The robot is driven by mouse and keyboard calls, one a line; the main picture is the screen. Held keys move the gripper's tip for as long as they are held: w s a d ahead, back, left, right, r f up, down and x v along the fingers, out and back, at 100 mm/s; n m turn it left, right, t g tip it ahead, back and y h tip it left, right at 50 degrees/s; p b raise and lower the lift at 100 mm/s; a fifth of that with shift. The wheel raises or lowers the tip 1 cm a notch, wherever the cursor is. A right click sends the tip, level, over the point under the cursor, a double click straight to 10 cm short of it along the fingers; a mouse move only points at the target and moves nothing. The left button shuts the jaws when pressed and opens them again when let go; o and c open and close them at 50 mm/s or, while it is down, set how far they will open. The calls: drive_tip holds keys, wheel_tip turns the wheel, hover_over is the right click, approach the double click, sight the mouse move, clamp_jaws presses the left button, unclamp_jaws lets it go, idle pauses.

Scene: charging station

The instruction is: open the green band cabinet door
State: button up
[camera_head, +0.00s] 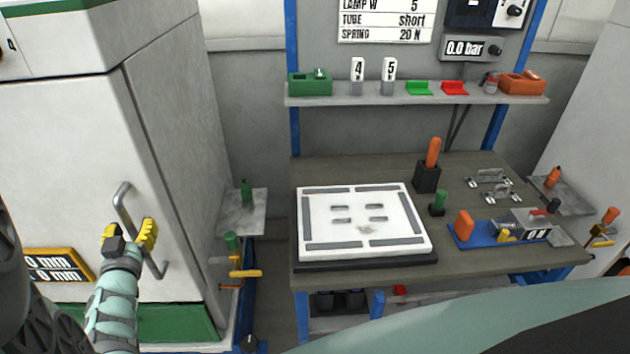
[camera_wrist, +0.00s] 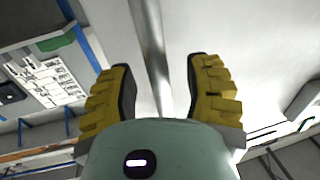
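The cabinet with green bands stands at the left in the head view; its white door (camera_head: 62,170) looks shut, with a green band (camera_head: 175,323) along the bottom. A grey metal bar handle (camera_head: 124,200) stands upright and slightly tilted on the door. My gripper (camera_head: 131,235) is at the handle's lower half, its yellow fingers spread. In the wrist view the handle bar (camera_wrist: 152,50) runs between the two open fingers of my gripper (camera_wrist: 160,88), with visible gaps on both sides. Whether the bar is fully between the fingertips in depth is hard to tell.
A workbench (camera_head: 390,275) with a white fixture plate (camera_head: 360,238) and several tools stands to the right. A small grey side shelf (camera_head: 243,212) with a green bottle sits between cabinet and bench. A yellow-framed display (camera_head: 58,267) is on the cabinet front, left of my gripper.

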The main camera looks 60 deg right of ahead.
clamp_jaws()
drive_tip(key=shift+s+a, duration=0.1)
drive_tip(key=shift+a, duration=0.05)
idle(0.4)
